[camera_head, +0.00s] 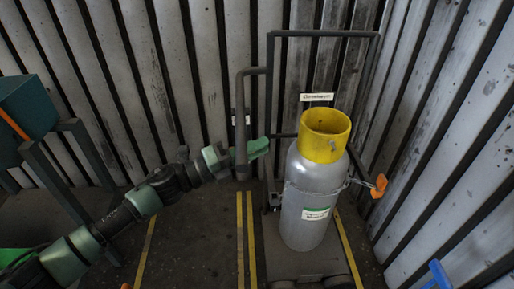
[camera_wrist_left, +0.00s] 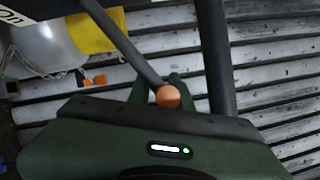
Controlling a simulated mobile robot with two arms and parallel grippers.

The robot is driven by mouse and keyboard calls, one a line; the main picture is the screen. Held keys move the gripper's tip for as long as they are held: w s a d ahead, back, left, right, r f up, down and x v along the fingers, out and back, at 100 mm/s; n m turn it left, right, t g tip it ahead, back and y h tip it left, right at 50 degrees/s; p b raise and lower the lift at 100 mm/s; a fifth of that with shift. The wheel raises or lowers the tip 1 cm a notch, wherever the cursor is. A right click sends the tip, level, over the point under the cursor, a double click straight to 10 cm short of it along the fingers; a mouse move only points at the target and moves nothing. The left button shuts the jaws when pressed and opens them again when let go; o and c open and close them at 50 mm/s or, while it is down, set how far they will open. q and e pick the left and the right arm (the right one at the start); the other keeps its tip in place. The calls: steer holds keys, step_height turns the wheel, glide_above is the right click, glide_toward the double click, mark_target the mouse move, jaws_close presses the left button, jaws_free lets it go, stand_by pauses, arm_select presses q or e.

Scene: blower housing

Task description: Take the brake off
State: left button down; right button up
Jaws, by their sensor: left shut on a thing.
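A grey trolley (camera_head: 272,245) with a tall tube frame carries a grey gas cylinder (camera_head: 305,215) with a yellow collar. My left gripper (camera_head: 256,148) is at the left side of the trolley frame, beside a bent grey tube (camera_head: 240,105). In the left wrist view, a grey lever (camera_wrist_left: 130,48) with an orange ball knob (camera_wrist_left: 168,96) runs down to the green fingers of my left gripper (camera_wrist_left: 160,91). They are shut on the lever at its knob. The knob is hidden in the head view. My right gripper is not in view.
An orange clasp (camera_head: 378,186) hangs on the chain at the cylinder's right. Ribbed metal walls (camera_head: 150,80) close in behind and right. Yellow lines (camera_head: 247,235) mark the floor. A green box on a stand (camera_head: 28,110) is at left; a blue object (camera_head: 437,273) is at lower right.

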arm_select(q)
steer(key=shift+w+a+r, duration=0.2)
steer(key=shift+w+a, duration=0.1)
steer(key=shift+w, duration=0.1)
steer(key=c, duration=1.4)
jaws_free()
steer(key=shift+o, duration=0.2)
steer(key=shift+w+f, duration=0.1)
steer(key=shift+d+f, duration=0.1)
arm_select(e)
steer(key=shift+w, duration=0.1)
arm_select(q)
steer(key=r+v, duration=0.1)
steer(key=v, duration=0.6)
steer(key=shift+s+a+f, duration=0.25)
steer(key=shift+a+f, duration=0.1)
steer(key=shift+f, duration=0.15)
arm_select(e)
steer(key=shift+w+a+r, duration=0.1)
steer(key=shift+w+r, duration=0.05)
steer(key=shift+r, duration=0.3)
